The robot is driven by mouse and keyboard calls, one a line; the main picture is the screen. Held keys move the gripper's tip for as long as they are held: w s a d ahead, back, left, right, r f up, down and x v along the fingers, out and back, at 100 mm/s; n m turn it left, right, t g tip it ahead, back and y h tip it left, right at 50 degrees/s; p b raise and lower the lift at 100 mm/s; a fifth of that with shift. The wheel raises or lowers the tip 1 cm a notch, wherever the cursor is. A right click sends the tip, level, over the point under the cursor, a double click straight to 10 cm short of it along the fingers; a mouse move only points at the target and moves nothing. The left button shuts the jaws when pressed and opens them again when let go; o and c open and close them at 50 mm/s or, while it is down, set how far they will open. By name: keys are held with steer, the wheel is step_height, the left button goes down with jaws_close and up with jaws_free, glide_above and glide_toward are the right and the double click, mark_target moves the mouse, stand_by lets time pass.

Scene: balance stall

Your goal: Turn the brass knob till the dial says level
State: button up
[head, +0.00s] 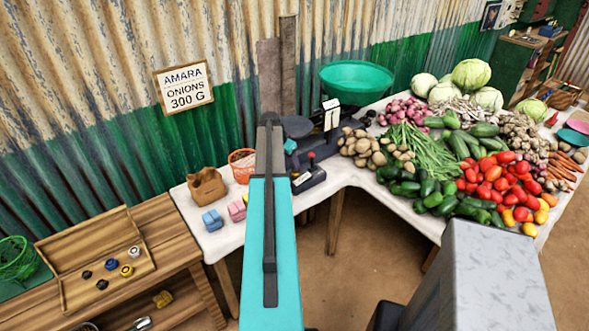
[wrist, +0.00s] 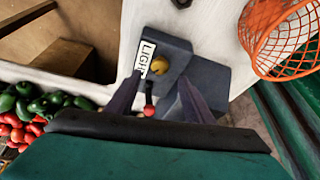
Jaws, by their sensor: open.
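The brass knob (wrist: 159,66) sits on the dark body of the balance (wrist: 170,45) in the wrist view. A white dial label (wrist: 146,58) beside it reads LIGHT. My gripper (wrist: 160,76) is open, with its two dark fingers reaching toward the knob, one on either side in the picture. I cannot tell whether either finger touches it. A small red ball (wrist: 149,111) on a dark stem shows between the fingers. In the head view the balance (head: 311,178) is partly hidden by my arm, and I cannot make out the knob or fingertips.
An orange mesh basket (wrist: 280,40) stands close beside the balance. A green bowl (head: 357,80), potatoes (head: 362,147) and other vegetables lie to the right. A brown bag (head: 206,186) and blue and pink blocks are to the left. A sign (head: 184,87) reads AMARA ONIONS 300 G.

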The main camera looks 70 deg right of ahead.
mark_target(295, 172)
steer(key=shift+p+x, duration=1.05)
steer(key=shift+x, duration=2.35)
steer(key=c, duration=1)
